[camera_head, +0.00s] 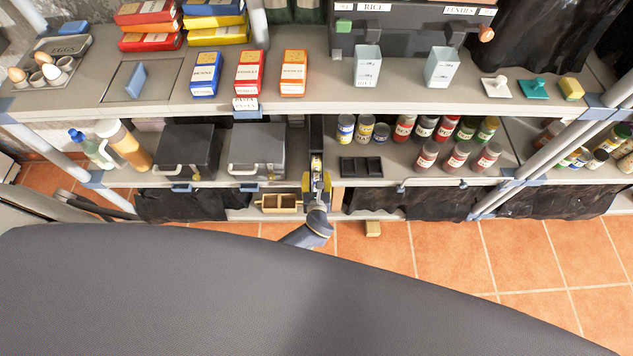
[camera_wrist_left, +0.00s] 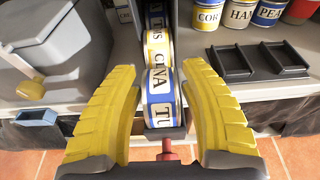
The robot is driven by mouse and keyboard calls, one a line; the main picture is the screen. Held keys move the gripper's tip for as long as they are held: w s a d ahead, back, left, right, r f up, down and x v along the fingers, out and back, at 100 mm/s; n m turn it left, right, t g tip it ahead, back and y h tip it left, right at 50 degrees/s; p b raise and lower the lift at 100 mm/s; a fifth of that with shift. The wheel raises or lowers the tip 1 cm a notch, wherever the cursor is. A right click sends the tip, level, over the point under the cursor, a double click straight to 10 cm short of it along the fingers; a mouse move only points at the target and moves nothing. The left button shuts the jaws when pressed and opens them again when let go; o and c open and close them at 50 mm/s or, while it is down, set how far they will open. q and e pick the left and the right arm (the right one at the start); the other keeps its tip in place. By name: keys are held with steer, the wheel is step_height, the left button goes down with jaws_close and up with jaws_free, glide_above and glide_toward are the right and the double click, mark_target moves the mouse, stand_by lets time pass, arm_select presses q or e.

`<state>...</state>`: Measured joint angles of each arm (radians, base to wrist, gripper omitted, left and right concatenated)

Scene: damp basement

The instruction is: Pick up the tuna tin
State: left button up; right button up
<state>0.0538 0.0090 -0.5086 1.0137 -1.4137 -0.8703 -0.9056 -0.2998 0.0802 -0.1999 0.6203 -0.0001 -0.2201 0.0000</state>
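The tuna tin (camera_wrist_left: 160,100), blue, white and yellow with "TU" showing on its label, lies at the front of a narrow dark chute (camera_head: 316,130) on the lower shelf. More tins (camera_wrist_left: 158,47) lie behind it in a row. My left gripper (camera_wrist_left: 160,73) has its yellow fingers on both sides of the front tin, with a visible gap at each side. In the head view my left gripper (camera_head: 317,183) is at the chute's front end. The tin is small and partly covered there. My right gripper is not in view.
A grey case (camera_head: 257,150) stands left of the chute. Right of it are a black divided tray (camera_head: 361,167) and several upright tins (camera_wrist_left: 242,13). A wooden box (camera_head: 279,203) sits below, and a small tan block (camera_head: 373,229) lies on the tiled floor. The upper shelf (camera_head: 330,104) overhangs.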

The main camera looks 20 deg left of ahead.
arm_select(q)
jaws_close()
steer(key=shift+r, duration=0.1)
stand_by(0.4)
